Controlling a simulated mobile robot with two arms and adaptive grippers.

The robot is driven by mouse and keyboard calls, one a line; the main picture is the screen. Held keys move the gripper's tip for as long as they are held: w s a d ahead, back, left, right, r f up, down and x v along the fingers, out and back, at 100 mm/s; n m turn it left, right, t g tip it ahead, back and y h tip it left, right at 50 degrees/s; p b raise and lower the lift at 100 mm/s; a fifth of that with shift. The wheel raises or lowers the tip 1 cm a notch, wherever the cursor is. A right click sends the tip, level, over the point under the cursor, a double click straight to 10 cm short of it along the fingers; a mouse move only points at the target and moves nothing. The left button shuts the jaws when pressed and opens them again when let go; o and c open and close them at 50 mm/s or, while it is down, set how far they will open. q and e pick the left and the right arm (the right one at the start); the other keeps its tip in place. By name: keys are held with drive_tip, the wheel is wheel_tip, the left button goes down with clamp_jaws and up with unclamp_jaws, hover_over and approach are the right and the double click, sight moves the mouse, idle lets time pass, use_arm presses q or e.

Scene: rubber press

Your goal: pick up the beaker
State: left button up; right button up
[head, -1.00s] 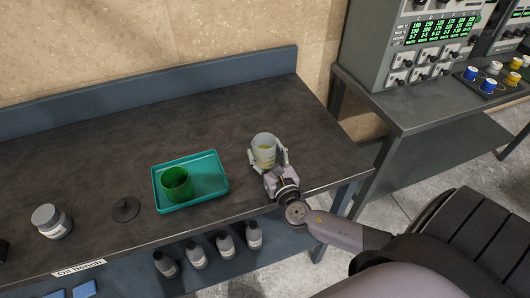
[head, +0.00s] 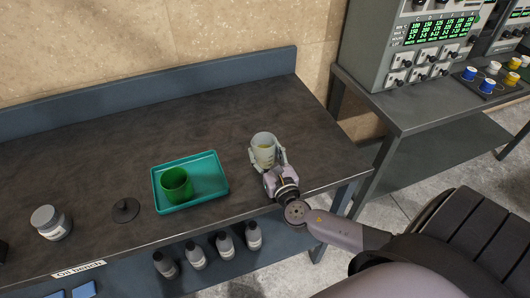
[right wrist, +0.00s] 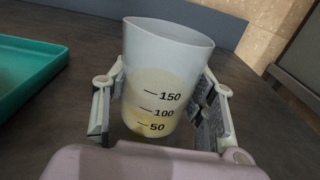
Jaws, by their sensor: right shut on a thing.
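The beaker (head: 263,146) is a translucent white cup with black marks and some yellow stuff low inside. It is upright at the right part of the dark bench. My right gripper (head: 267,158) has its fingers on both sides of the beaker and is shut on it. In the right wrist view the beaker (right wrist: 163,80) fills the middle between the two fingers. I cannot tell whether its base touches the bench. My left gripper is not in view.
A teal tray (head: 218,184) holding a green cup (head: 176,184) lies left of the beaker. A dark disc (head: 125,209) and a grey-lidded jar (head: 50,222) are further left. Several bottles (head: 225,245) stand on the shelf below. The bench (head: 200,118) behind is clear.

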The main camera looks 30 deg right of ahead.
wheel_tip(320, 180, up, 20)
drive_tip(key=p, duration=0.3)
drive_tip(key=shift+f, duration=0.25)
idle(0.6)
